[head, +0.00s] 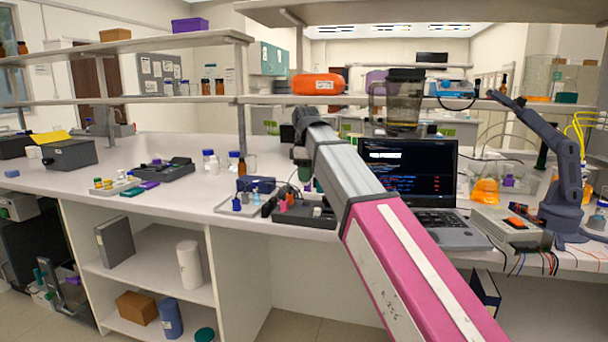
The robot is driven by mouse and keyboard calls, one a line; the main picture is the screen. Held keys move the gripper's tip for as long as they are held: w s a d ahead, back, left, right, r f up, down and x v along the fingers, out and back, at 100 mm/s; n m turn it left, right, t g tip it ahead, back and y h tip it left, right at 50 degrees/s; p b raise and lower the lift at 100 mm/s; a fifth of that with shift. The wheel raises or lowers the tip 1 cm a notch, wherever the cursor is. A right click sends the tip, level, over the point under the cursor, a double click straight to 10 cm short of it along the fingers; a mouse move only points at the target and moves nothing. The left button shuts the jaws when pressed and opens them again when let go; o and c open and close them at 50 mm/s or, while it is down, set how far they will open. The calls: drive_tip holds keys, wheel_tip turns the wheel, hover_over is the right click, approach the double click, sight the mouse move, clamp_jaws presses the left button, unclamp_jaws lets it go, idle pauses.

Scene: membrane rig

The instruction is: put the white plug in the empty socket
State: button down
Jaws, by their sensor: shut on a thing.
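My gripper (305,183) points down over the black rig (298,221) on the bench. It is small and dark in this view. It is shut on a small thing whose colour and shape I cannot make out. The rig holds a red plug (283,204) and an orange plug (290,196) on its left. A small white piece (317,212) shows at the rig's right; I cannot tell whether it is the white plug. The empty socket cannot be made out at this size, and my arm partly covers the rig's right side.
A pale tray (224,209) with blue pieces (237,204) lies left of the rig. An open laptop (437,218) stands close on the right. Bottles (234,160) stand behind the tray. A shelf (265,99) crosses above the bench.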

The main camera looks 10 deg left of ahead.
drive_tip(key=shift+f, duration=3.8)
drive_tip(key=shift+f, duration=0.2)
drive_tip(key=c, duration=0.9)
unclamp_jaws()
wheel_tip(320, 180, up, 10)
drive_tip(key=shift+f, duration=0.1)
drive_tip(key=shift+s+r, duration=0.1)
drive_tip(key=shift+r, duration=0.45)
drive_tip(key=shift+s, duration=0.1)
